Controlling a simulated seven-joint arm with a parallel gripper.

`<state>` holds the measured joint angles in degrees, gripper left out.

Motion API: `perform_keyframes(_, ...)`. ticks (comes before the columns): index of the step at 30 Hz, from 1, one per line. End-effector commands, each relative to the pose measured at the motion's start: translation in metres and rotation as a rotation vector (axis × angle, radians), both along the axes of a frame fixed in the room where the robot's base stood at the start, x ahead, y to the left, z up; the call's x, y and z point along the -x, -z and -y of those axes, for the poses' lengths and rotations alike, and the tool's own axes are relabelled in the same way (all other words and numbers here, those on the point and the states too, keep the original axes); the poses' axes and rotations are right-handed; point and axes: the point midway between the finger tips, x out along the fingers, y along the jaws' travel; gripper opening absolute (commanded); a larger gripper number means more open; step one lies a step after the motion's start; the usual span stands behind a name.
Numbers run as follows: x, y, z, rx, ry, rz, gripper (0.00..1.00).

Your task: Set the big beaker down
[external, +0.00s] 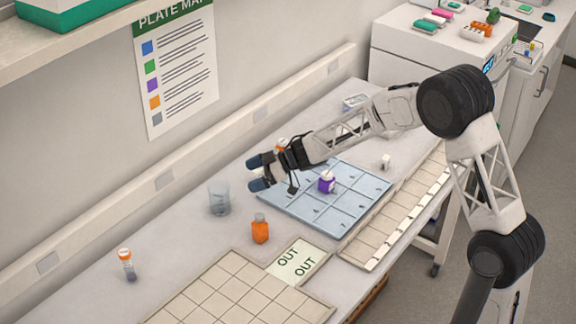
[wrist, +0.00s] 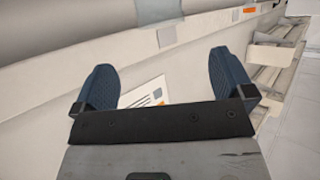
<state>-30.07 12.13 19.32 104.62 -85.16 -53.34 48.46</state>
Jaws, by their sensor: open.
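The big beaker (external: 219,198) is clear glass and stands upright on the bench, near the wall, in the external view. My gripper (external: 257,173) is open and sits up and to the right of the beaker in the picture, apart from it. In the wrist view the two blue fingers of my gripper (wrist: 163,76) are spread wide with nothing held between them. I cannot make out the beaker in the wrist view.
An orange bottle (external: 260,229) stands right of the beaker, by the OUT card (external: 297,262). A blue gridded tray (external: 350,211) holds a purple bottle (external: 326,182). An orange-capped vial (external: 127,265) stands far left. Bench between vial and beaker is clear.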

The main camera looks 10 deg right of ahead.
Motion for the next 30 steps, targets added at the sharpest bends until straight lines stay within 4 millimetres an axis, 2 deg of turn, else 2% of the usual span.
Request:
perform_keyframes(5,-0.002,-0.004,0.004,0.0,0.017,0.009,0.99)
perform_keyframes(8,-0.007,-0.012,0.014,0.003,0.058,0.025,0.99)
perform_keyframes(11,-0.016,-0.026,0.031,0.009,0.128,0.055,0.99)
perform_keyframes(14,-0.026,-0.043,0.056,0.022,0.227,0.09,0.99)
perform_keyframes(17,-0.036,-0.062,0.09,0.043,0.347,0.127,0.99)
perform_keyframes(22,-0.046,-0.094,0.159,0.098,0.567,0.171,0.99)
perform_keyframes(26,-0.043,-0.117,0.214,0.151,0.727,0.188,0.99)
perform_keyframes(30,-0.031,-0.133,0.273,0.216,0.891,0.179,0.99)
